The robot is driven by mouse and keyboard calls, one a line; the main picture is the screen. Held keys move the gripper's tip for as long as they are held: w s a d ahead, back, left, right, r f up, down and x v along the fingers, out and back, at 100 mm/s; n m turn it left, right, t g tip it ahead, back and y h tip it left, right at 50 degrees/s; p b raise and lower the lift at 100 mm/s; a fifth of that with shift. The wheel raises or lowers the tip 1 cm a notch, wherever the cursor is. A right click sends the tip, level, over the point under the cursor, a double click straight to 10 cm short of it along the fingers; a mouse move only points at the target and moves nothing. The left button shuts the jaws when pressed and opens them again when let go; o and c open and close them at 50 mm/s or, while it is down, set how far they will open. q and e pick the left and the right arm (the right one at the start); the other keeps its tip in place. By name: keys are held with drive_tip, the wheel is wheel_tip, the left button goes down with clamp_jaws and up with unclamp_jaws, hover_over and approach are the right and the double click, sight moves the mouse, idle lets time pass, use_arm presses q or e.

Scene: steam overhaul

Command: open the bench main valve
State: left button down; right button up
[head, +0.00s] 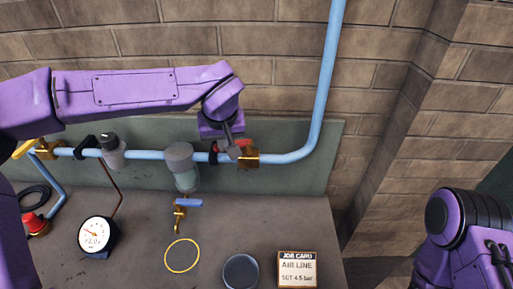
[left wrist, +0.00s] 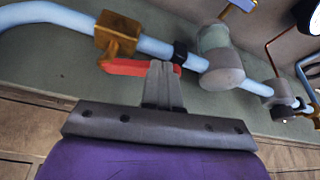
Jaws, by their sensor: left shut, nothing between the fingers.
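A brass valve (head: 247,158) with a red lever (head: 241,143) sits on the light blue pipe (head: 300,155) along the bench's back panel. In the left wrist view the red lever (left wrist: 126,67) extends from the brass body (left wrist: 117,34) roughly along the pipe. My left gripper (head: 229,146) is shut and empty, with its fingertips (left wrist: 160,72) right at the lever's free end; I cannot tell if they touch it. A second brass valve with a yellow handle (head: 24,149) is at the far left. I cannot tell which is the main valve. My right gripper is out of view.
A grey filter unit (head: 180,160) and a grey regulator (head: 112,151) sit on the pipe left of my gripper. A gauge (head: 97,235), yellow ring (head: 182,256), round dark piece (head: 241,271) and job card (head: 297,269) are on the bench. A brick wall stands behind.

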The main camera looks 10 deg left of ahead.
use_arm(q)
drive_tip(key=shift+w+a+f, duration=0.1)
drive_tip(key=shift+w+a, duration=0.35)
drive_tip(key=shift+w, duration=0.05)
idle(0.9)
drive_tip(key=s+d+r+b, duration=0.2)
drive_tip(key=s+r, duration=0.5)
drive_tip(key=r, duration=0.2)
drive_tip(key=shift+s+d+r, duration=0.15)
drive_tip(key=shift+s+r, duration=0.1)
drive_tip(key=shift+r, duration=0.05)
drive_tip(key=shift+w+f, duration=0.1)
drive_tip(key=shift+w, duration=0.05)
